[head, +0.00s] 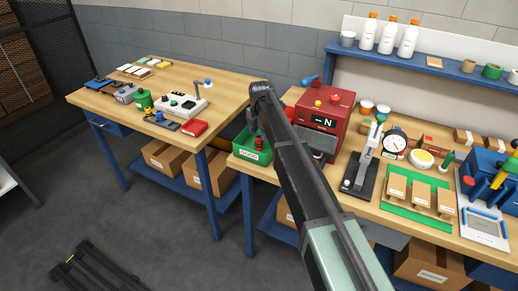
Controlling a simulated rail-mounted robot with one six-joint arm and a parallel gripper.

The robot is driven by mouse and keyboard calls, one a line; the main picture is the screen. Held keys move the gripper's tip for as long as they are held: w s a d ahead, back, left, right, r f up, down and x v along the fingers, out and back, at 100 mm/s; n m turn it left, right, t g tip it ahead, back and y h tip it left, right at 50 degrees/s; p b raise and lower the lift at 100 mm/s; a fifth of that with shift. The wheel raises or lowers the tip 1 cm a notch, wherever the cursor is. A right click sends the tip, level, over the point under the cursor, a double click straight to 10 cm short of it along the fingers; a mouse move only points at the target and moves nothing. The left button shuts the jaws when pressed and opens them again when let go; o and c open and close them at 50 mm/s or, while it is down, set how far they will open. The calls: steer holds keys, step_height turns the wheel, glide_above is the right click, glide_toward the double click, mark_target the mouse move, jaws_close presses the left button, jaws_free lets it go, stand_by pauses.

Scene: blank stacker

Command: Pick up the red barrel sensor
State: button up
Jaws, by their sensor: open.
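My arm reaches up from the lower right, and its dark far end (262,91) is in front of the gap between the two tables. I cannot make out my gripper's fingers at this size. A small red upright piece (258,141) stands in the green labelled bin (252,156) at the left end of the right bench, with something dark green by it. It may be the red barrel sensor, but it is too small to be sure. My arm covers part of the space beside the bin.
The left table (225,88) holds a control box (183,104), a green canister (144,98) and a red box (194,128). The right bench holds a red machine (322,115), a dial gauge (395,142) and a green board (395,207). White bottles stand on the blue shelf.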

mark_target(259, 137)
step_height(259, 137, down, 5)
steer(key=b, duration=0.5)
steer(key=shift+w+a+f, duration=0.1)
steer(key=shift+a+f, duration=0.05)
steer(key=shift+f, duration=0.05)
steer(key=shift+r, duration=0.25)
steer(key=c, duration=1)
step_height(259, 137, up, 20)
steer(key=p, duration=2)
